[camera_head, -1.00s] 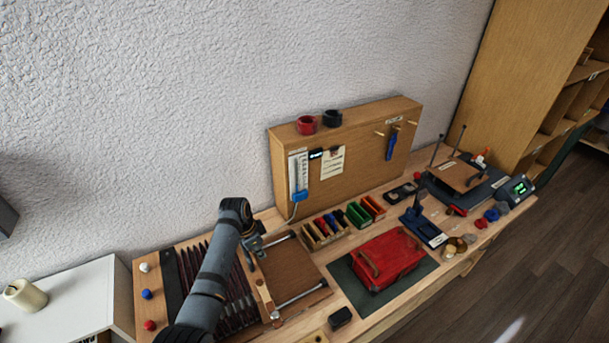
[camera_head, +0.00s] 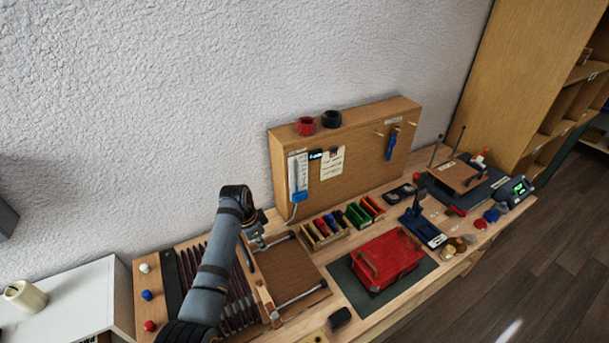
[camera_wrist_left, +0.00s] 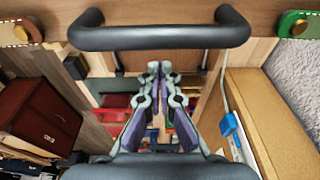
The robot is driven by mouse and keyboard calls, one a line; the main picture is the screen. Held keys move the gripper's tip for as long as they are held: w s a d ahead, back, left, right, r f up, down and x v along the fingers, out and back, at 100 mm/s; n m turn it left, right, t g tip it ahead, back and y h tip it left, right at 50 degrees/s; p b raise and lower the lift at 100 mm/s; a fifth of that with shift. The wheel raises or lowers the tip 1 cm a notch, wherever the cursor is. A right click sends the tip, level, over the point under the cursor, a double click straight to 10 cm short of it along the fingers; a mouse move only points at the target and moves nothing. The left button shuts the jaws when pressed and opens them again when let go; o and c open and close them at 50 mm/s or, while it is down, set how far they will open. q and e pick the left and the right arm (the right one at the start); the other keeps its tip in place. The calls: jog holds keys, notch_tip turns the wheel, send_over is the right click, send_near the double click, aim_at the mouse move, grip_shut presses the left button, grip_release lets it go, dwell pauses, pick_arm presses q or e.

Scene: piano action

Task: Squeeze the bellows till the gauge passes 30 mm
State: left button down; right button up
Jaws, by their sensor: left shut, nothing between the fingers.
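The bellows (camera_head: 242,308), with dark red pleats, lie at the front left of the bench, partly hidden behind my left arm. A brown board with a wooden rail adjoins the pleats on their right. A dark bar handle (camera_wrist_left: 160,36) crosses the top of the left wrist view. My left gripper (camera_head: 259,243) is near the rail's far end; its fingers (camera_wrist_left: 160,68) are shut and empty, apart from the bar in the picture. Contact with the rail cannot be told. The gauge (camera_head: 298,172) is a white scale on the upright wooden panel; its reading is too small to read.
Small colored bins (camera_head: 325,230) and a red case (camera_head: 388,260) on a dark mat stand to the right. The wooden panel (camera_head: 350,150) rises behind them. Red, blue and white knobs line the left edge. A white cabinet (camera_head: 70,300) is beside the bench.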

pick_arm(q)
jog(key=shift+r, duration=2)
